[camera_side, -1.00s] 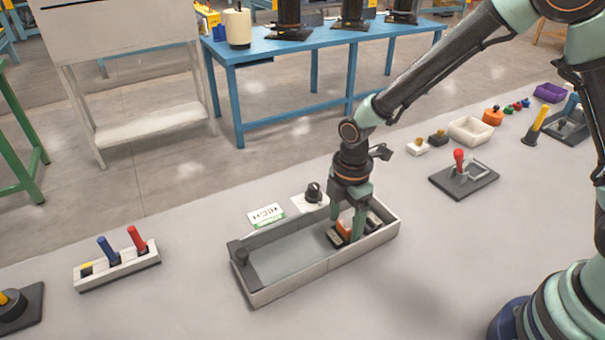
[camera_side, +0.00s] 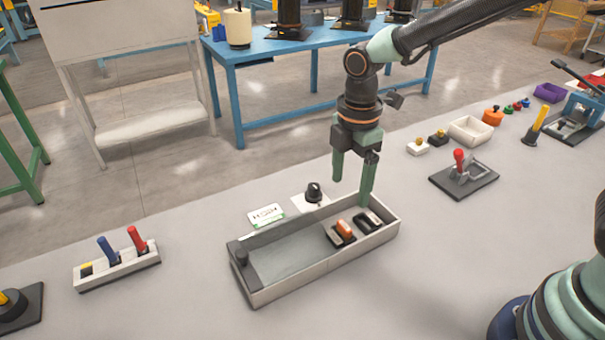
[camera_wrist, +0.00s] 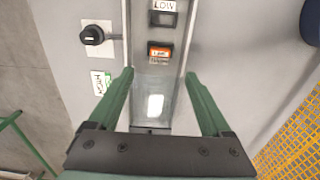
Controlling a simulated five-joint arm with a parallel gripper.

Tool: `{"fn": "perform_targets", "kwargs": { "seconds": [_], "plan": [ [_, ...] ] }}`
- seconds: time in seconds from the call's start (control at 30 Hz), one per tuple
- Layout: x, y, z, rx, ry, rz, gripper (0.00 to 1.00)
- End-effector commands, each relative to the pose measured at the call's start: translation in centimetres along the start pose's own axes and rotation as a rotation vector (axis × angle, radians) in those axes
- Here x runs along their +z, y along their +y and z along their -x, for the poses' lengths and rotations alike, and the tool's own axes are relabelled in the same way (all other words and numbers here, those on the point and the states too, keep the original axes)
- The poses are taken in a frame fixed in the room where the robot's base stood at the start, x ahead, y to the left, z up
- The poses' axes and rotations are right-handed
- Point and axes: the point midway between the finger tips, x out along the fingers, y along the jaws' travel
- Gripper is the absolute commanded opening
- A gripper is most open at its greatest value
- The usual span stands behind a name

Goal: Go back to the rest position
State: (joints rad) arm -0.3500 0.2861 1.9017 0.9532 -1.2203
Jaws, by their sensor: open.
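My gripper (camera_side: 351,188) is open and empty, above the right end of the grey tray (camera_side: 300,278) in the side view. Its two green fingers point down, spread apart; in the wrist view the gripper (camera_wrist: 158,85) also shows nothing between its fingers. An orange-topped switch block (camera_side: 343,230) sits in the tray, with a black block (camera_side: 368,221) to its right. In the wrist view the orange block (camera_wrist: 160,52) lies beyond the fingertips, and the black block (camera_wrist: 163,18) has a LOW label by it.
A black knob on a white plate (camera_side: 313,193) and a label card (camera_side: 266,215) lie behind the tray. A rack (camera_side: 118,268) with blue and red handles stands left. A red-handled clamp (camera_side: 464,178) stands right.

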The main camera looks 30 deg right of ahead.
Motion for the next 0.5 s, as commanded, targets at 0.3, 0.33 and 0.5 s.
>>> {"fn": "perform_targets", "kwargs": {
  "seconds": [0.3,0.33,0.5],
  "plan": [
    [0.00,0.00,1.56,0.000,0.000,0.000,0.83],
    [0.00,0.00,1.55,0.000,0.000,0.000,0.83],
    [0.01,0.00,1.53,0.000,0.000,0.000,0.83]
  ]
}}
